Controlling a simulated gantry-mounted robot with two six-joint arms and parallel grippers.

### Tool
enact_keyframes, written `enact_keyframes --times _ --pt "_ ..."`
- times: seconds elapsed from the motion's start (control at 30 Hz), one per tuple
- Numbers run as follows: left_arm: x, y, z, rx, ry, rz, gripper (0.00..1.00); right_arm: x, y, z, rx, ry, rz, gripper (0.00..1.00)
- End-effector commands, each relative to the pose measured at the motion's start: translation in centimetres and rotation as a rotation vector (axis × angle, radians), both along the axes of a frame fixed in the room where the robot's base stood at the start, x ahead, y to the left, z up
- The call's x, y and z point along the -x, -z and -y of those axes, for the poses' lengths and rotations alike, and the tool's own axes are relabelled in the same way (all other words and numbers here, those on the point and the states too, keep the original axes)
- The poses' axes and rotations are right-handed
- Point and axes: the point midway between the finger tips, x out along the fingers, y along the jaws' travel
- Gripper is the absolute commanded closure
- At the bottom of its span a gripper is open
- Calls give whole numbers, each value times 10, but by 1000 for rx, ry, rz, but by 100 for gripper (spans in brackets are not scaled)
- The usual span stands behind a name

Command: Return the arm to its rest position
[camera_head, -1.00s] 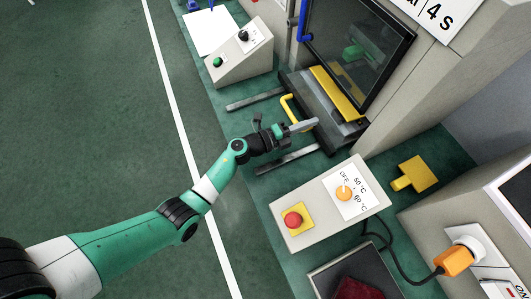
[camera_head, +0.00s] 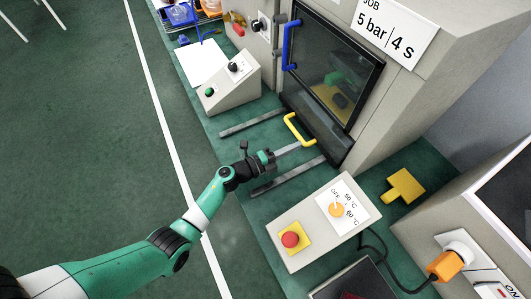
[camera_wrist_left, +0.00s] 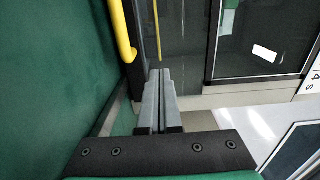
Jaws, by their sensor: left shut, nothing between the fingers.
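My left gripper (camera_head: 297,149) is shut and empty, with its fingers pointing toward the front of the machine. Its tips are just beside the yellow handle (camera_head: 298,129) of the dark drawer (camera_head: 322,132); I cannot tell if they touch. In the left wrist view the closed fingers (camera_wrist_left: 159,72) point up the picture, with the yellow handle (camera_wrist_left: 124,40) to their left. My left arm reaches in from the lower left over the floor and the green bench. My right gripper is not in view.
The control box with a red button (camera_head: 290,240) stands near my forearm. A box with a green button (camera_head: 209,91) stands farther back. Two metal rails, the near one (camera_head: 288,178), lie on the bench. The glass door (camera_head: 337,65) has a blue handle. Open floor (camera_head: 75,140) lies left.

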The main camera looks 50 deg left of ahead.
Motion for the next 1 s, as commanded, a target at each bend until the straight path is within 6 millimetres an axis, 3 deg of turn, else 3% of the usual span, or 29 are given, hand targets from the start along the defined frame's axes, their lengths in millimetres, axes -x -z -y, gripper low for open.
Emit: enact_keyframes --times 0.07,0.3,0.73,0.83,0.93,1.0 --pt "21 -7 -7 2 -3 -2 100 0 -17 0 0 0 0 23" --pt "61 -3 -18 1 -2 1 100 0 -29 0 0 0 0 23" --pt "67 -1 -19 1 1 2 100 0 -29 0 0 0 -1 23" --pt "64 -3 -10 -1 20 7 100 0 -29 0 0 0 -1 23" --pt "44 -32 9 -24 72 61 100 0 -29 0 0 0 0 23" --pt "26 -72 25 -48 112 143 100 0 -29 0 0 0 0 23"
